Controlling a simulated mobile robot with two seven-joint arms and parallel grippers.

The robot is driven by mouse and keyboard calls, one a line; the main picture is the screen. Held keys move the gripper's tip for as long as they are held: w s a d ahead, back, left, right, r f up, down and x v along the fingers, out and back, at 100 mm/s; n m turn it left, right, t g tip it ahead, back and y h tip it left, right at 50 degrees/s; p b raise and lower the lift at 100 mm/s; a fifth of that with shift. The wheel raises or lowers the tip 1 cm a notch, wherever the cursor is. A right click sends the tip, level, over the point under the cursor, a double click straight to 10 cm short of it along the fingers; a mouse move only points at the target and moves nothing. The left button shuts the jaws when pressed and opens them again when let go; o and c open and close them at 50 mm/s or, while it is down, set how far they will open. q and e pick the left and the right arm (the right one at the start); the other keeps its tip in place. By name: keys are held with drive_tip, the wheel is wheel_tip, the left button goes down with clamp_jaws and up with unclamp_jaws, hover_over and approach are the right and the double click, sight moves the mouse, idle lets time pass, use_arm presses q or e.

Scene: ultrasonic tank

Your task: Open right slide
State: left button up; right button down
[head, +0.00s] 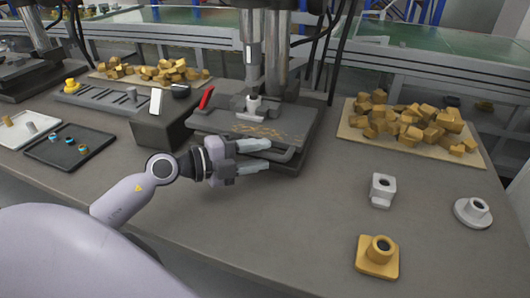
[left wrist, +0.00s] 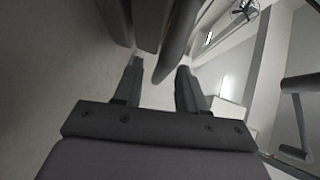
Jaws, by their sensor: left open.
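The dark flat slide plate (head: 245,126) of the press-like machine sits at the middle of the bench, with a red handle (head: 206,98) at its left corner. A small light metal part (head: 253,104) stands on it under the column. My left gripper (head: 266,155) is open at the plate's front edge, its fingers pointing right. In the left wrist view a dark bar (left wrist: 178,45) reaches between the fingers of my left gripper (left wrist: 158,76); I cannot tell whether they touch it. My right gripper is not in view.
A dark box (head: 160,127) stands left of the plate, with trays of small parts (head: 68,146) further left. A board heaped with yellow blocks (head: 410,125) lies at right. A white block (head: 382,190), a yellow fitting (head: 377,257) and a white flange (head: 473,212) stand at front right.

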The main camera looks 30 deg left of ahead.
use_arm(q)
drive_tip(key=shift+x, duration=1)
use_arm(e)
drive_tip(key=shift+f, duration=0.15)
use_arm(q)
drive_tip(key=shift+c, duration=0.4)
